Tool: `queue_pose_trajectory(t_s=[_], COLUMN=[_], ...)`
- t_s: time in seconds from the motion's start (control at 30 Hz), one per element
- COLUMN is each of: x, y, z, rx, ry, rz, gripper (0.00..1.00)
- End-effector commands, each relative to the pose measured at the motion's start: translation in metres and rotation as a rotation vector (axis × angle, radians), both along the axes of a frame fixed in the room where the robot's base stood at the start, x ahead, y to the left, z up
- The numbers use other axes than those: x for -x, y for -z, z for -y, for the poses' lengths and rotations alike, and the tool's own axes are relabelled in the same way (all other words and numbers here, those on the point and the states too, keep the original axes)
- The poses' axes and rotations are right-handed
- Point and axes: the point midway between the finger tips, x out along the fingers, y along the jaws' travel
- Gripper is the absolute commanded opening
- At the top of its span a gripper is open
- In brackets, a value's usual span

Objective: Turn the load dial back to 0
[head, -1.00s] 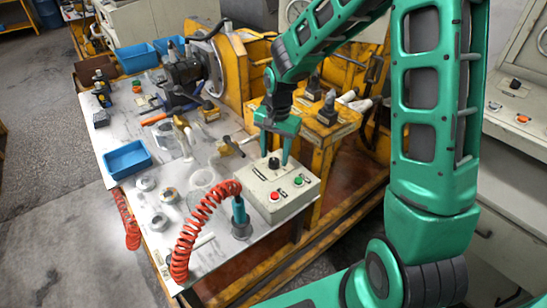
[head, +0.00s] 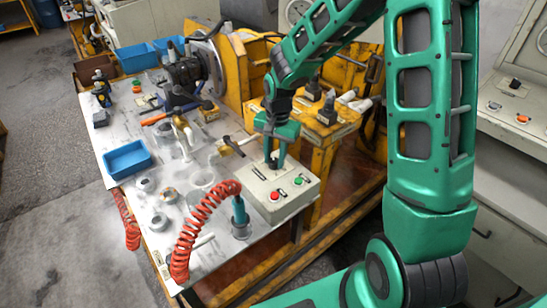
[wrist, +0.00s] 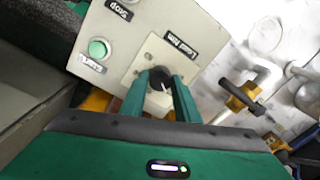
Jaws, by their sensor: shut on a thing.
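The load dial (wrist: 160,80) is a black round knob with a white mark, on a pale plate on the control box (head: 264,200). The box is cream-coloured and stands on the bench's right front part. The dial's scale is too small to read. Beside the dial are a red button (head: 275,197) and a green button (head: 299,181).
A red coiled hose (head: 200,222) and a teal tool (head: 240,214) stand just left of the box. A T-handled valve (head: 233,146) is behind it. A blue tray (head: 127,170) and several metal rings lie further left. A yellow machine frame (head: 322,150) rises behind right.

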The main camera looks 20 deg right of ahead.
Motion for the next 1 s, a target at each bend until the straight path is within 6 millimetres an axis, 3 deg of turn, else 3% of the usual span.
queue_pose_trajectory(t_s=[0.27,1.0], x=[-0.0015,-0.0034], y=[-0.0009,-0.0015], z=[-0.0017,-0.0020], rx=[-0.003,-0.003], ry=[-0.141,-0.807], rz=[0.003,0.005], gripper=[0.06,0.06])
